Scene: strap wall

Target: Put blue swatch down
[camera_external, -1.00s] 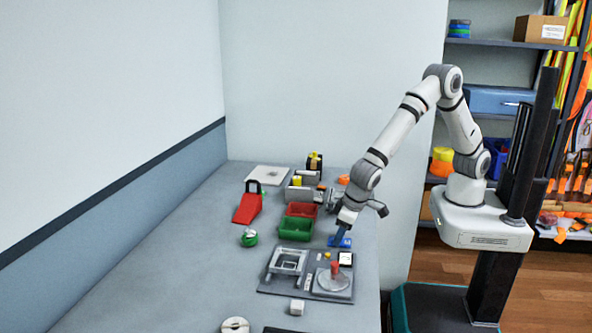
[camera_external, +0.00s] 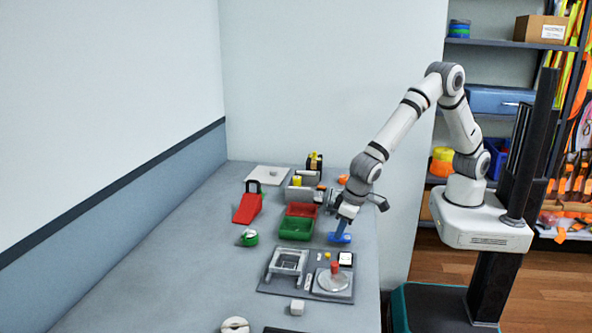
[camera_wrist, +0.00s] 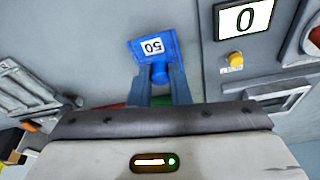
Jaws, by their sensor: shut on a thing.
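The blue swatch (camera_external: 340,238) is a flat blue piece with a knob and a white label reading "50", which appears upside down in the wrist view (camera_wrist: 140,44). My gripper (camera_external: 342,228) points down at the swatch, right of the green bin. In the wrist view my gripper (camera_wrist: 160,82) has its two fingers shut on the swatch's round knob. The swatch is over the grey table (camera_external: 180,265), near its right edge. I cannot tell whether its underside touches the table.
A red bin (camera_external: 301,210) and a green bin (camera_external: 296,229) stand left of my gripper. A grey device panel (camera_external: 268,286) with a scale (camera_external: 333,283) lies in front. A red wedge-shaped object (camera_external: 247,208) and a green round item (camera_external: 249,238) are farther left. The left table area is clear.

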